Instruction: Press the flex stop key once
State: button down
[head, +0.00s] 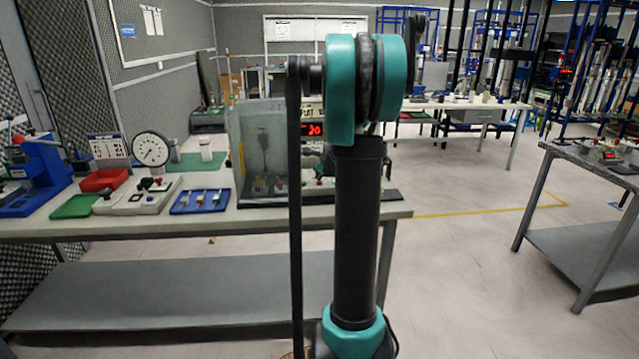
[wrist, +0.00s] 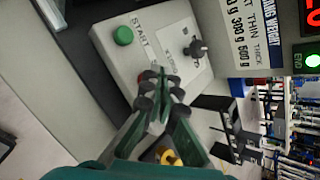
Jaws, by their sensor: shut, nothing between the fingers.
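In the wrist view, a pale control panel (wrist: 158,20) carries a round green button (wrist: 123,36) with the word START beside it. My gripper (wrist: 160,88) is shut and empty, with its fingertips over the panel just below the START lettering. A small bit of red (wrist: 141,77) shows at the edge of the fingertips. It may be the stop key, but the fingers hide most of it, and I cannot tell whether they touch it. In the head view, the flex machine with a clear enclosure (head: 258,125) stands at the bench's right end; my arm hides my gripper there.
A dark knob (wrist: 195,48) sits on the panel right of my fingertips. A lit green END lamp (wrist: 313,60) is at the upper right. On the bench are a blue tray (head: 200,202), a dial gauge (head: 151,149) and a red bin (head: 103,180).

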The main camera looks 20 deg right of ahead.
aim_at(320, 183)
jog(key=shift+f, duration=0.45)
dwell(0.3)
jog(key=shift+r, duration=1)
jog(key=shift+r, duration=2.5)
